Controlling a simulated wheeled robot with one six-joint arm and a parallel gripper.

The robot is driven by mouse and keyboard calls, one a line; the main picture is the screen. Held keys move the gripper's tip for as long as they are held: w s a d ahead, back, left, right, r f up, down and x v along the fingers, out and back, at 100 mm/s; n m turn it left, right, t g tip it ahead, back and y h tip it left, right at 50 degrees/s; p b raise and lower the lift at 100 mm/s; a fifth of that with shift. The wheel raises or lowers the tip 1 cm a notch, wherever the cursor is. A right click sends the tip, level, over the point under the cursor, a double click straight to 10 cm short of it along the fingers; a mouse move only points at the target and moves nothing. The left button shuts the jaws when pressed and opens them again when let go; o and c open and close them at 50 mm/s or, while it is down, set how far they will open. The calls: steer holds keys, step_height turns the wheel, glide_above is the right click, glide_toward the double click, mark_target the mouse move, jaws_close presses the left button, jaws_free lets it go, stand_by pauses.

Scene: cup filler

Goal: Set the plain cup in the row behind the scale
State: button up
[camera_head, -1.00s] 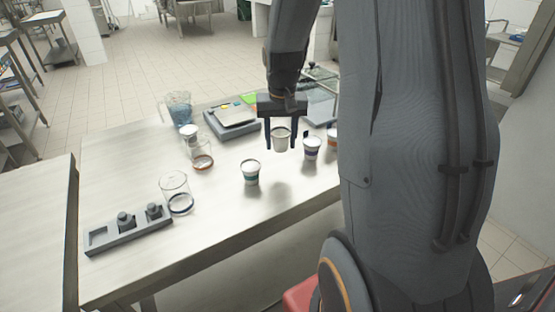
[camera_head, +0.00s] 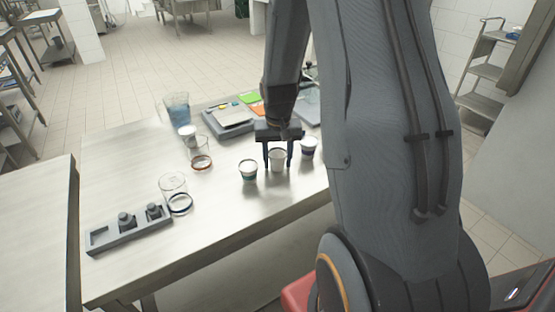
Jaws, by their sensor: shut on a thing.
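The plain cup (camera_head: 277,162) is white with no band that I can see. It is upright between the two fingers of my gripper (camera_head: 278,158), which is shut on it. It is low at the table, between a cup with a green band (camera_head: 248,172) on its left and a cup with a dark blue band (camera_head: 308,148) on its right. Whether its base touches the table I cannot tell. The grey scale (camera_head: 229,122) lies beyond the cups, to the upper left of my gripper.
A blue-tinted jug (camera_head: 177,108), a glass with a brown band (camera_head: 201,157) and a glass with a dark band (camera_head: 175,191) stand on the table (camera_head: 130,170). A grey block with weights (camera_head: 130,231) lies at the front left. The table's near middle is clear.

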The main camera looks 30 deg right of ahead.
mark_target(278, 156)
steer(key=o, duration=1)
steer(key=shift+f, duration=0.1)
steer(key=r, duration=0.4)
steer(key=s+r+b, duration=0.1)
steer(key=r, duration=0.3)
steer(key=r+b, duration=0.1)
steer(key=r, duration=0.2)
steer(key=shift+s+a+r, duration=0.15)
steer(key=shift+a+r, duration=0.15)
steer(key=shift+r, duration=0.1)
steer(key=s+a+f+n, duration=0.4)
steer(key=s+a+n, duration=0.1)
steer(key=s+a, duration=0.9)
steer(key=shift+a+f+y, duration=0.2)
steer(key=shift+a+y, duration=0.05)
steer(key=shift+y, duration=0.05)
